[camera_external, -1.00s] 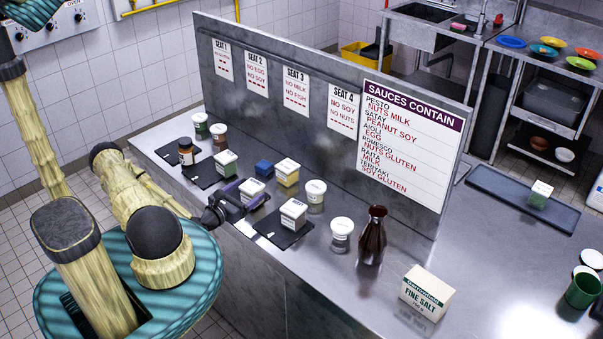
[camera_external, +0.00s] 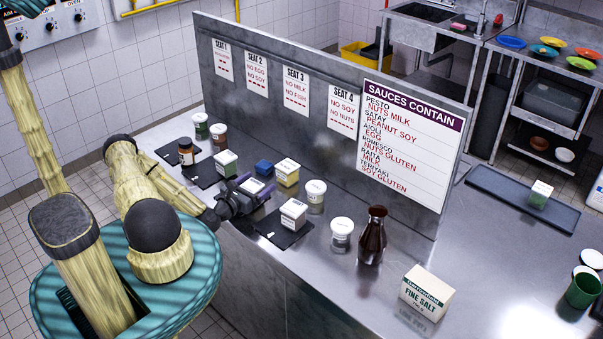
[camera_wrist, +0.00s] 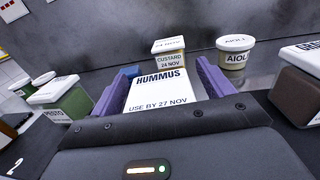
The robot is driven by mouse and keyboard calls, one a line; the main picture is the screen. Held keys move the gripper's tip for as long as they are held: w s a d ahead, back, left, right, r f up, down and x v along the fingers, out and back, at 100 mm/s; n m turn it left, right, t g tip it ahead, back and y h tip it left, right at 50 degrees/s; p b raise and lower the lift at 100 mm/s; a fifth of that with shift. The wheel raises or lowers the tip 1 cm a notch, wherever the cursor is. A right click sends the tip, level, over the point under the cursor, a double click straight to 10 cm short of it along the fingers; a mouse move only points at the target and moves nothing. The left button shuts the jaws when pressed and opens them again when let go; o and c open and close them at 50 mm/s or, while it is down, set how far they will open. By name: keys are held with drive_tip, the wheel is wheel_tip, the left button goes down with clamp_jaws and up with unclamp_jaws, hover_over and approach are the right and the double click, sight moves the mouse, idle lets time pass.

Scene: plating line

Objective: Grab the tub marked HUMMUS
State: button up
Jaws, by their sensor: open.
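The tub marked HUMMUS (camera_wrist: 160,90) stands straight ahead in the wrist view, its white lid reading HUMMUS, USE BY 27 NOV. In the external view its white lid (camera_external: 252,186) shows between my fingers. My gripper (camera_wrist: 155,88) is open, with one purple finger on each side of the tub. In the external view my gripper (camera_external: 245,194) is low over the counter's front side. The lower part of the tub is hidden by my gripper, and I cannot tell whether the fingers touch it.
A custard tub (camera_wrist: 170,54) and an AIOLI tub (camera_wrist: 235,52) stand behind. A green PESTO tub (camera_wrist: 60,98) is at the left and a brown-sided tub (camera_wrist: 298,85) at the right. A dark bottle (camera_external: 372,238) and a salt box (camera_external: 427,293) stand farther right on the counter.

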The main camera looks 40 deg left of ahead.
idle(0.4)
drive_tip(key=c, duration=1.2)
drive_tip(key=shift+o, duration=0.2)
drive_tip(key=shift+r, duration=0.1)
wheel_tip(320, 180, up, 10)
drive_tip(key=shift+f+b, duration=0.1)
drive_tip(key=shift+b, duration=0.7)
